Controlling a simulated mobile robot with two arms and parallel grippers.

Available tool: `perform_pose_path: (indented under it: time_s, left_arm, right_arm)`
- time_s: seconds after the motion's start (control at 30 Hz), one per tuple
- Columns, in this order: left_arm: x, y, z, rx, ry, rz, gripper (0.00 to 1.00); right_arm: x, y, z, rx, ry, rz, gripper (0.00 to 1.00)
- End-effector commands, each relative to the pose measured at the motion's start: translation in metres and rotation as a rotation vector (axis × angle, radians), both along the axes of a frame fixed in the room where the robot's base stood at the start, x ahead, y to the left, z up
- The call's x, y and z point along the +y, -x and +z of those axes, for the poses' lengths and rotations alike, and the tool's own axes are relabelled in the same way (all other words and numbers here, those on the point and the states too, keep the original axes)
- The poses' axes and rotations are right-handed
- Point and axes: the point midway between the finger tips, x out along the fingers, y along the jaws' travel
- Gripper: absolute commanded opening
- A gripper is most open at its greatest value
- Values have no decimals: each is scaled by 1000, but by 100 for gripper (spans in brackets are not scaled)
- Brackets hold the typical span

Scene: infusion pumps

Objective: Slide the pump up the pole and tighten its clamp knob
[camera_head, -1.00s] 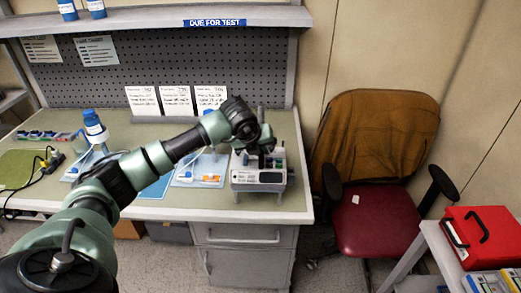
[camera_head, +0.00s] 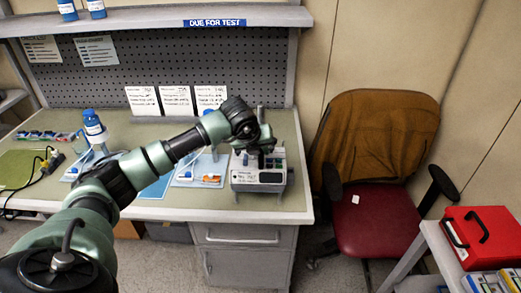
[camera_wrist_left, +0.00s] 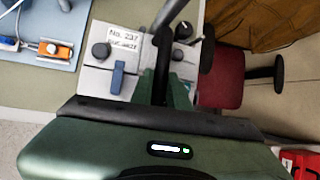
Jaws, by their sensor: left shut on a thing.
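The pump (camera_head: 258,186) is a pale grey box with a dark display, standing upright at the right front of the bench. A short grey pole (camera_head: 261,114) rises behind it. In the left wrist view the pump (camera_wrist_left: 95,80) shows a white label reading "No. 237", a blue latch and dark knobs. My left gripper (camera_head: 263,160) reaches down over the pump's top and is shut on a part of it. In the left wrist view its green fingers (camera_wrist_left: 165,88) flank a dark upright part. Which part is gripped is hard to tell. My right gripper is not in view.
A blue mat (camera_head: 200,170) with an orange device lies left of the pump. White cards (camera_head: 176,101) stand behind it. A blue-capped bottle (camera_head: 94,128) is further left. A red chair (camera_head: 375,215) stands right of the bench, beside a red case (camera_head: 480,235).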

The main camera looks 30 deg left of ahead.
Motion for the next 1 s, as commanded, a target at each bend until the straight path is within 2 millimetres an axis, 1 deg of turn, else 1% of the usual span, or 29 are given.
perform_pose_path:
  time_s: [0.3, 1.0]
  left_arm:
    - [0, -1, 20, -6, 1, -1, 0]
    - [0, -2, 58, -11, 0, 0, 0]
  right_arm:
    - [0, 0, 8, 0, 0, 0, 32]
    - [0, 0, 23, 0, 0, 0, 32]
